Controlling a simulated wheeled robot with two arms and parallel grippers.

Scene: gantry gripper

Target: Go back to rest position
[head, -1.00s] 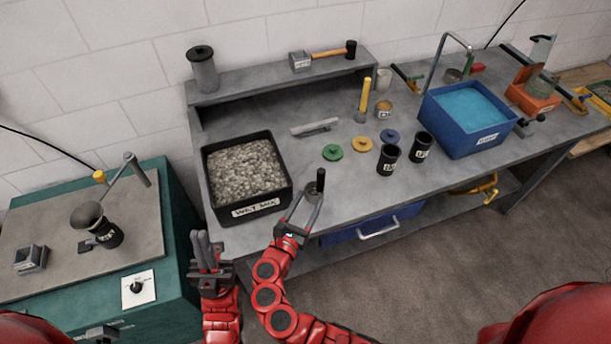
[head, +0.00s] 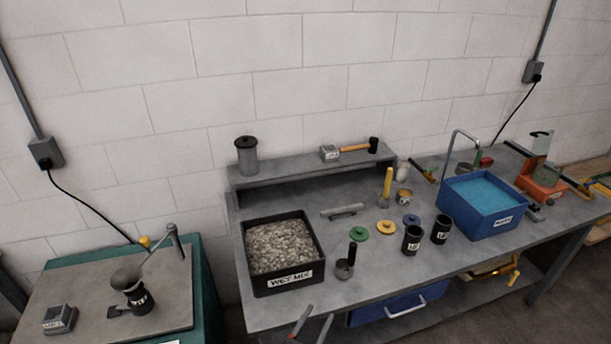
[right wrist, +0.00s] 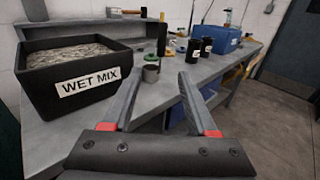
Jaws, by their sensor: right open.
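My right gripper (head: 320,312) shows at the bottom edge of the head view, in front of the bench's front edge. Its fingers are apart with nothing between them; the right wrist view shows the same empty jaws (right wrist: 160,78). A small grey scoop or cup (head: 344,269) with an upright black handle stands on the bench beyond the fingertips, apart from them. It also shows in the right wrist view (right wrist: 151,73). My left gripper is in no current frame.
A black bin (head: 290,284) labelled WET MIX sits on the grey bench (head: 385,278). Two black cups (head: 412,240) and a blue tub (head: 484,222) stand to the right. A teal-sided stand (head: 208,290) is at left. Floor is clear before the bench.

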